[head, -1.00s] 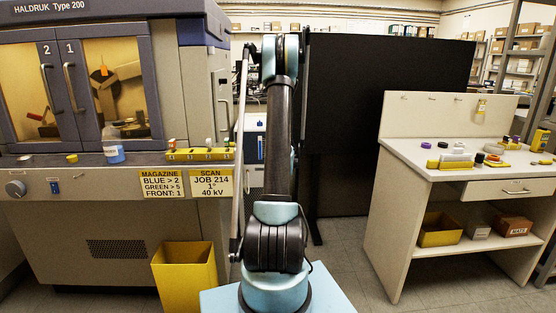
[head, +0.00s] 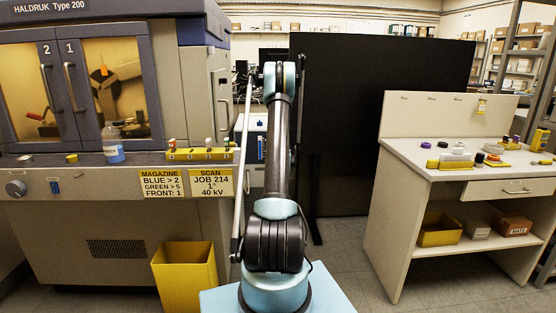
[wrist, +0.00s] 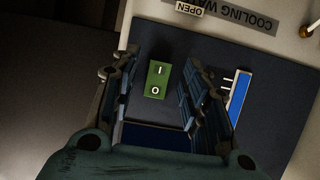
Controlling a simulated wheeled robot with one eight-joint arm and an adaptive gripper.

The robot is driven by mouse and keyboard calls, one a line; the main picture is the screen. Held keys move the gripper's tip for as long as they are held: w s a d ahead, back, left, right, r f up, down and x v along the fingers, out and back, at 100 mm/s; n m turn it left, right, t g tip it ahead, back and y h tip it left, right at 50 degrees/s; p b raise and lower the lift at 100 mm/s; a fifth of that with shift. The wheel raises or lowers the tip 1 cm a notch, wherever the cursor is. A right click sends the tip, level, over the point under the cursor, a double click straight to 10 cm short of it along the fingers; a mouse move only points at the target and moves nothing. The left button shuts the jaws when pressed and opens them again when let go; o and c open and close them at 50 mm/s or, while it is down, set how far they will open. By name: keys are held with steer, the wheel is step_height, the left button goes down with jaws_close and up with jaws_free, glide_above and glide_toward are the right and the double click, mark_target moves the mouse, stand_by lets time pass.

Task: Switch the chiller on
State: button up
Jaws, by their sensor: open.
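The chiller (head: 256,122) stands behind my arm in the head view, between the big machine and the black screen, and my arm hides much of it. In the wrist view its dark front panel (wrist: 215,60) carries a green rocker switch (wrist: 157,79) marked I and O. A blue level gauge (wrist: 238,97) sits right of the switch. My gripper (wrist: 162,60) is open and empty, with its fingers on either side of the switch in the picture. I cannot tell whether they touch the panel. In the head view the gripper is hidden behind the arm.
A label beginning COOLING (wrist: 240,14) and an OPEN tag (wrist: 189,9) are above the panel, upside down. The grey-beige machine (head: 110,215) is left, with a yellow bin (head: 184,280) before it. A black screen (head: 390,110) and a workbench (head: 430,172) are right.

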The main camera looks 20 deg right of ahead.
steer(key=shift+w, duration=0.1)
jaws_close()
